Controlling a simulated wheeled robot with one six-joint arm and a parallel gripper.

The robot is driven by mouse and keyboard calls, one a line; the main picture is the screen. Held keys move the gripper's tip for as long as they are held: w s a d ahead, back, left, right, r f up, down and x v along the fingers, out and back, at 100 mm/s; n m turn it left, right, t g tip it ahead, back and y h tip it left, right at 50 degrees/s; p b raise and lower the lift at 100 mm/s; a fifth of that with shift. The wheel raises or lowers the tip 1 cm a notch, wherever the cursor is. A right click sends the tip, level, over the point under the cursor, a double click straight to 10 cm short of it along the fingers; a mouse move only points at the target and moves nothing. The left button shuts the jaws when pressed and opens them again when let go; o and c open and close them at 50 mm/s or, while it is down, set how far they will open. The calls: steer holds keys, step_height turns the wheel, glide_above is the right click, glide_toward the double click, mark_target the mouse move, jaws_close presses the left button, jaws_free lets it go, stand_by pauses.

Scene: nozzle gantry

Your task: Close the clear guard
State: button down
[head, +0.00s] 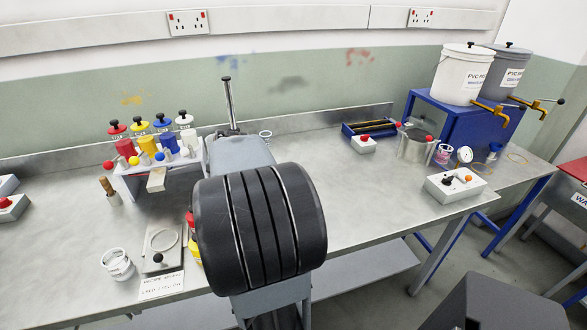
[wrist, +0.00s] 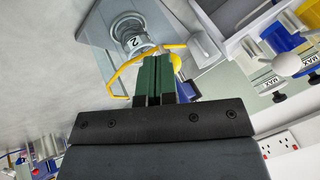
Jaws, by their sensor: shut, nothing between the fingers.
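In the wrist view a yellow bent bar (wrist: 122,77) curves behind my fingertips; it may be the edge or handle of the clear guard. The guard's clear pane cannot be made out for certain, so I cannot tell how far open it stands. Beyond the bar is a round metal part with a white label "2" (wrist: 135,42) on a blue-grey plate (wrist: 97,33). My gripper (wrist: 158,60) has green fingers, shut and empty, their tips close to the bar; contact cannot be told. In the head view my black wrist hides the gripper and the guard.
A dispenser rack (head: 125,185) with coloured bottles stands left of my arm. A white cup (head: 117,264) and small plate (head: 163,240) are at the front left. The bench between is mostly clear.

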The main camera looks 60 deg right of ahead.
steer(key=shift+w+d+r, duration=0.1)
steer(key=shift+w+d, duration=0.05)
steer(key=shift+w, duration=0.9)
steer(key=s+a+r, duration=0.5)
steer(key=a+r, duration=0.2)
steer(key=r, duration=0.2)
steer(key=s+a+f+n+y, duration=0.1)
steer(key=s+a+f+n, duration=0.1)
steer(key=a+n, duration=0.3)
steer(key=s+a+f+n+g+y+p, duration=0.1)
steer(key=s+a+f+n, duration=0.2)
steer(key=a, duration=0.5)
steer(key=s+a+f+n+g+y+p, duration=0.1)
steer(key=s+a+f+n, duration=0.2)
steer(key=a+n, duration=0.3)
steer(key=shift+a+f+n, duration=0.3)
steer(key=shift+a+f, duration=0.3)
steer(key=shift+a, duration=0.25)
steer(key=shift+s, duration=0.1)
